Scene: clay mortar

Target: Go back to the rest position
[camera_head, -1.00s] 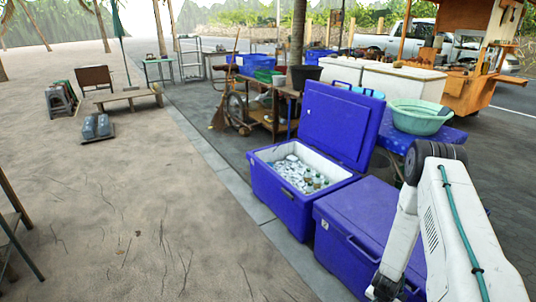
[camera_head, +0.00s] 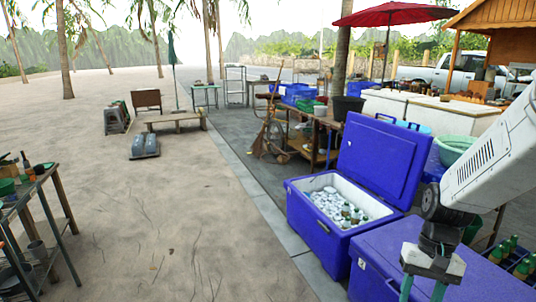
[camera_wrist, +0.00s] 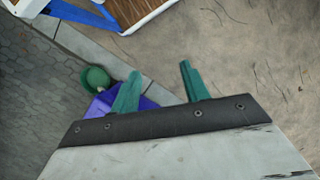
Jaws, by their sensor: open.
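My gripper (camera_head: 422,288) hangs from my white arm at the lower right of the head view, over the closed blue cooler. Its two green fingers point down. They also show in the wrist view (camera_wrist: 159,80), spread apart with nothing between them, so the gripper is open and empty. The fingertips' lower ends are cut off by the edge of the head view.
An open blue cooler (camera_head: 318,238) with ice and bottles stands left of the closed blue cooler (camera_head: 375,262). Green bottles (camera_head: 515,258) stand at the right edge. A table (camera_head: 62,190) with bottles is at far left. Sandy ground (camera_head: 180,220) between is clear.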

